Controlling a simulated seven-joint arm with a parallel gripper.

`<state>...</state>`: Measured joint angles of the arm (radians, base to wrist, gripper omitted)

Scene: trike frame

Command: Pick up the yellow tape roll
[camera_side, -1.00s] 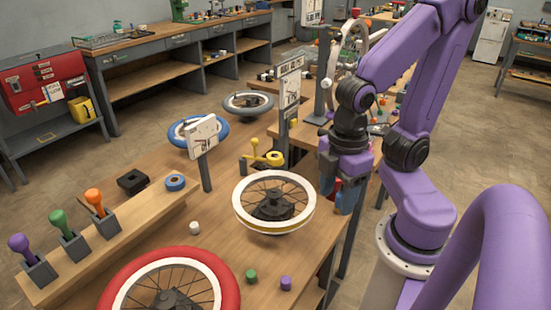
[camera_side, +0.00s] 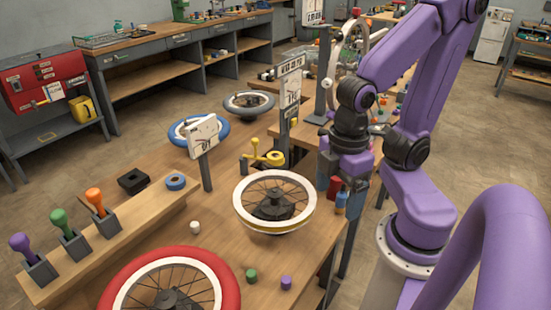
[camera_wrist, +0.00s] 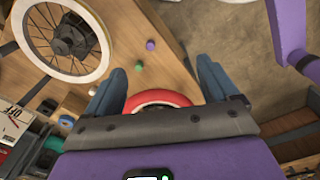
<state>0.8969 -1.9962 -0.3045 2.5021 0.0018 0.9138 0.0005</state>
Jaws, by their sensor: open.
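My gripper is open and empty, its two blue fingers wide apart in the wrist view (camera_wrist: 160,66). In the side view it hangs beyond the right edge of the front bench, right of the white-rimmed wheel. I cannot make out a clear yellow tape roll. A yellow piece with a round end (camera_side: 265,158) stands behind the white-rimmed wheel in the side view; I cannot tell whether a roll is part of it. A blue ring-shaped roll (camera_side: 175,181) lies on the raised wooden ledge.
The white-rimmed wheel (camera_side: 273,203) and a red-tyred wheel (camera_side: 226,287) take up much of the bench. Green (camera_side: 252,275), purple (camera_side: 286,283) and white (camera_side: 195,227) small cylinders stand nearby. Sign posts rise behind.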

